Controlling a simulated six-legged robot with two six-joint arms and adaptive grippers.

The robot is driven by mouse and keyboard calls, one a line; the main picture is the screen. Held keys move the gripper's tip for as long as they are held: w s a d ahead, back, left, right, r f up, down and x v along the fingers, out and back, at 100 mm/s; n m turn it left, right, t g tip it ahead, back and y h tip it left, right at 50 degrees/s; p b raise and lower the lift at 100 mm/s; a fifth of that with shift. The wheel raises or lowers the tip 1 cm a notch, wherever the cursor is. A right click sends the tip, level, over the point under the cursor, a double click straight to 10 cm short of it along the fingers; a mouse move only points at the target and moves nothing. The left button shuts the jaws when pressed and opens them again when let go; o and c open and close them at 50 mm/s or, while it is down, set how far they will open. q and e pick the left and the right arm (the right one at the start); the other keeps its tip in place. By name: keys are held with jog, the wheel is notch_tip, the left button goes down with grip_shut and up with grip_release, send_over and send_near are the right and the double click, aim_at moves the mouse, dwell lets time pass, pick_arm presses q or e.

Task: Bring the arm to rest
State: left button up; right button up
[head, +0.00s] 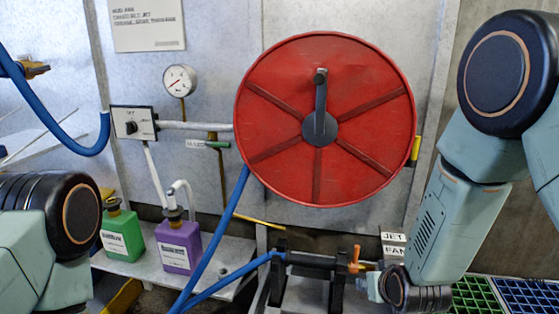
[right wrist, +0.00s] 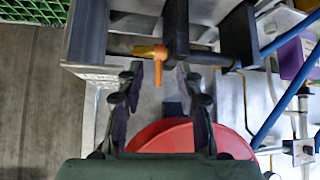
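My right arm comes in from the right in the head view, with its wrist low beside the spray lance (head: 312,260). The orange handle also shows in the head view (head: 355,259). My left arm shows at the lower left of the head view, but its gripper is out of frame.
A red hose reel (head: 285,120) with a crank stands on the wall. A blue hose (head: 222,235) runs down from it. A green bottle (head: 122,235) and a purple bottle (head: 180,247) stand on a shelf. Green and blue crates (head: 525,294) are at the lower right.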

jog(key=s+f+g, duration=0.3)
jog(key=s+f, duration=0.2)
jog(key=s, duration=0.6)
jog(key=s+f+g, duration=0.3)
jog(key=s+f, duration=0.2)
jog(key=s, duration=0.7)
jog(key=s+f+g, duration=0.2)
jog(key=s+f, duration=0.4)
jog(key=s, duration=0.6)
jog(key=shift+s+a+g+y, duration=0.2)
jog(key=shift+a+g+y, duration=0.1)
jog(key=shift+a+g, duration=0.1)
